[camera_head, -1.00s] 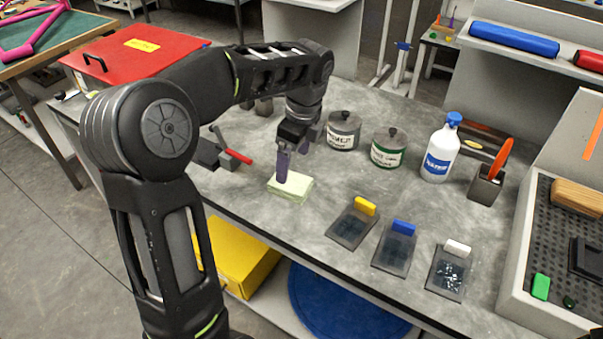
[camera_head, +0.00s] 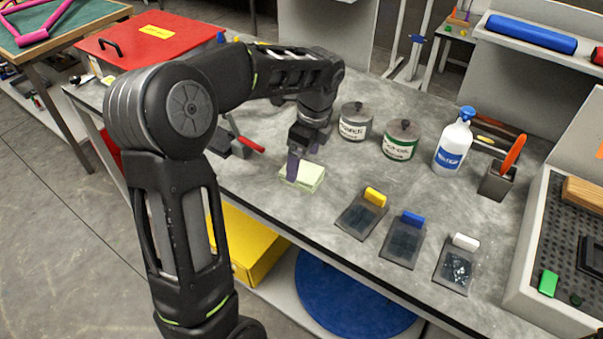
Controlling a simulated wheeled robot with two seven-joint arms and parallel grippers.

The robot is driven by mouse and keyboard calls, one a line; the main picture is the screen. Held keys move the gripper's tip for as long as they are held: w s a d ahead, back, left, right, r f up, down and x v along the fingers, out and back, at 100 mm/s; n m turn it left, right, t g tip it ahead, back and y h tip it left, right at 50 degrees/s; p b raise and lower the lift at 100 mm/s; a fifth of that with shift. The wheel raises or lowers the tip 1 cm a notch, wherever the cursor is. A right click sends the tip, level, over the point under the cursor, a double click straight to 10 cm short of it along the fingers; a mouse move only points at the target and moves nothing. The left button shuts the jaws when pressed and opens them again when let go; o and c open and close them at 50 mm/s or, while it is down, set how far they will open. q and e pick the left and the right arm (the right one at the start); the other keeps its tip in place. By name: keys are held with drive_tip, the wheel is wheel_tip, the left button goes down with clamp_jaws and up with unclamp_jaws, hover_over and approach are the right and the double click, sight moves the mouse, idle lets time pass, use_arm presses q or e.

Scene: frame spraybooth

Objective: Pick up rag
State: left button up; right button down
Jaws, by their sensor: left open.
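The rag (camera_head: 312,178) looks like a pale yellow-green folded cloth lying flat on the grey bench near its front edge. My left gripper (camera_head: 293,174) points down at the rag with its purple fingers. It is open, and its fingertips are at the rag's left part. The fingers overlap in this view, so I cannot tell whether the rag lies between them or whether they touch it. My right gripper is not in view.
Two lidded cans (camera_head: 401,141) and a white bottle (camera_head: 453,143) stand behind and right of the rag. Dark plates with yellow, blue and white tabs (camera_head: 404,240) lie to the right. A red-handled tool (camera_head: 248,144) lies left of the gripper.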

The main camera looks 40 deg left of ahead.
sight(302, 170)
use_arm(q)
drive_tip(key=f, duration=0.4)
drive_tip(key=shift+a+f+p, duration=0.15)
drive_tip(key=shift+a+p, duration=0.05)
drive_tip(key=shift+p, duration=0.1)
drive_tip(key=c, duration=1.4)
drive_tip(key=shift+w, duration=0.1)
drive_tip(key=shift+c, duration=0.2)
wheel_tip(302, 170, up, 10)
drive_tip(key=shift+b, duration=0.4)
